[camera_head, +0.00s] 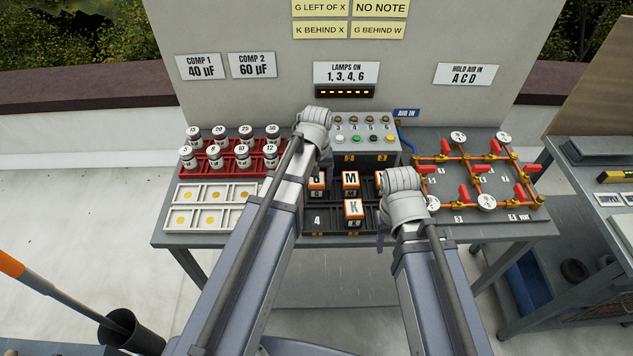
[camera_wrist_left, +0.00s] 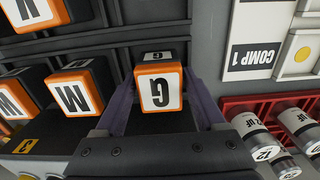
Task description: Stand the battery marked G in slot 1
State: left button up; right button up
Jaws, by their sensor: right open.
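The battery marked G (camera_head: 317,182) is an orange-banded block with a white lettered top, upright in the back-left place of the black slot tray (camera_head: 318,232). It also shows in the left wrist view (camera_wrist_left: 160,90). My left gripper (camera_wrist_left: 156,92) has its purple fingers on either side of this battery, with narrow gaps visible. The number of its slot is hidden. The front-left slot, marked 4, is empty. My right gripper (camera_head: 382,224) is open at the tray's right side; its tips are mostly hidden.
Another battery is partly hidden at right. Red capacitor racks (camera_head: 215,163) lie left, a lamp panel (camera_head: 362,146) behind, and orange piping (camera_head: 480,175) right.

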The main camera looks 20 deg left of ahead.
pick_arm(q)
jog(key=shift+o, duration=1.1)
notch_tip(320, 180, up, 12)
jog(key=p, duration=1.2)
jog(key=s+d+m+y, duration=0.1)
jog(key=s+d+m, duration=0.6)
jog(key=s+d, duration=0.3)
jog(key=s, duration=0.4)
jog(key=shift+s+d+r, duration=0.15)
jog(key=shift+d+r, duration=0.1)
